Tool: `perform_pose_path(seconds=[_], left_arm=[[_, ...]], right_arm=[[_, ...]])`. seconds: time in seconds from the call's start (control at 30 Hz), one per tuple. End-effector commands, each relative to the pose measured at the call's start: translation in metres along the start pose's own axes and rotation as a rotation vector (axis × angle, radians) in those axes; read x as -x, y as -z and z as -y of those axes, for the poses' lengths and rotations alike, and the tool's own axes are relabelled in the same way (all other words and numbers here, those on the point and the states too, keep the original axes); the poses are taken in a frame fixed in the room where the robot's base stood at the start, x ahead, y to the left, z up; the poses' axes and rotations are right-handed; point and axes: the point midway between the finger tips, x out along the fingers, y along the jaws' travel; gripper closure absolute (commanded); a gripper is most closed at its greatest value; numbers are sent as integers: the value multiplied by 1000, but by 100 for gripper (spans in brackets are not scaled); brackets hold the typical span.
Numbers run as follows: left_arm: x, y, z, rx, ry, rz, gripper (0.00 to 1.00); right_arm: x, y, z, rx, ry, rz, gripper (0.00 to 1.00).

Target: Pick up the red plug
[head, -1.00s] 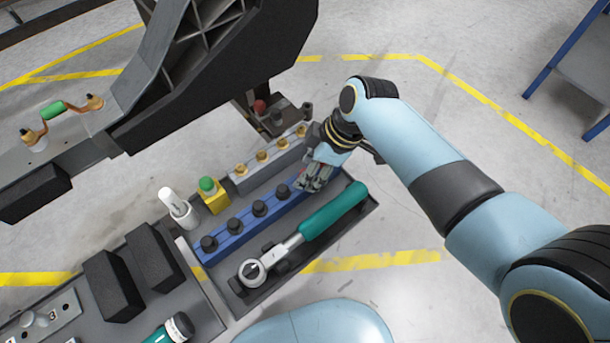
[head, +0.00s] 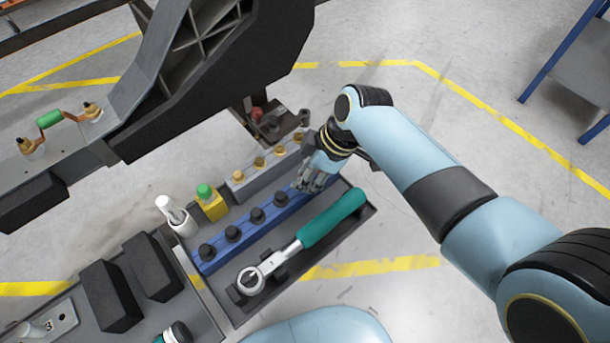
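A small red round piece (head: 256,113), which looks like the red plug, shows at the dark bracket beneath the black chassis part, partly hidden by that part. My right gripper (head: 309,184) points down at the far end of the blue rail (head: 222,252), in front of and to the right of the red piece and apart from it. Its fingers are small here, and I cannot tell whether they are open or what lies between them. My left gripper is out of view.
The tray (head: 358,222) holds a teal-handled ratchet (head: 325,225), the blue rail with black plugs, and a grey rail (head: 238,184) with brass pieces. A yellow block with a green top (head: 210,202) and a white bottle (head: 175,215) stand left. The black chassis part (head: 210,90) overhangs the upper left.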

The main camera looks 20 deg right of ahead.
Motion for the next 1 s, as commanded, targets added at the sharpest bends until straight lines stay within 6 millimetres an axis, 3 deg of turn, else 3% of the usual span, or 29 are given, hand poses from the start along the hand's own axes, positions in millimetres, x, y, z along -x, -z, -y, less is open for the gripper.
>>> perform_pose_path(seconds=[0.27, 0.7, 1.0], left_arm=[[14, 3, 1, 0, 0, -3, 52], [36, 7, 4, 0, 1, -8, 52], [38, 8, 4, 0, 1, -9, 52]], right_arm=[[38, 16, 0, 2, -3, -3, 91], [118, -36, 54, 2, -1, 1, 91], [136, -48, 66, 1, 0, -1, 91]])
